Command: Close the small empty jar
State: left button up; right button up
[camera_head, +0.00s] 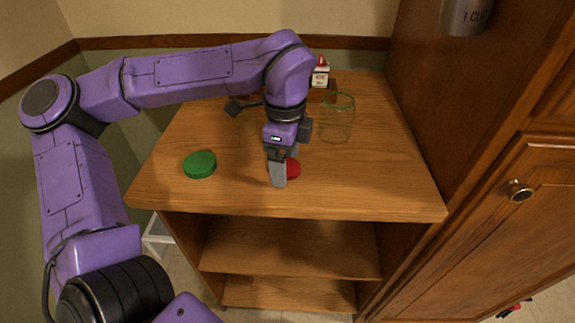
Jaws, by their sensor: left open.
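A clear, empty glass jar (337,120) with a green-tinted rim stands open on the wooden top, right of my left gripper. A round green lid (200,164) lies flat at the left front. A red round thing (293,169), likely a lid, is partly hidden behind the near finger. My left gripper (285,170) points down and open at the red thing; I cannot tell whether they touch. My right gripper is out of view.
A small white and red carton-like item (320,74) stands at the back, by a dark brown block. A tall wooden cabinet (480,140) borders the right side. The wooden top (375,180) is clear at the front right, and its front edge drops to open shelves.

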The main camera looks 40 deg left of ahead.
pick_arm(q)
jog(key=c, duration=1.1)
jog(key=shift+r, duration=0.15)
jog(key=shift+r, duration=0.3)
notch_tip(320, 180, up, 3)
jog(key=shift+d+f+b, duration=0.1)
jog(key=shift+f+b, duration=0.1)
jog(key=shift+b, duration=0.1)
jog(key=s+d+r+b, duration=0.1)
jog(key=s+d+r, duration=0.1)
jog(key=d+r, duration=0.1)
jog(key=s+d+r+b, duration=0.1)
jog(key=s+d+r, duration=0.2)
jog(key=d, duration=0.1)
jog(key=s+d+r+b, duration=0.1)
jog(key=s+d+r, duration=0.2)
jog(key=d, duration=0.1)
jog(key=shift+s+d+r, duration=0.1)
jog(key=shift+r, duration=0.2)
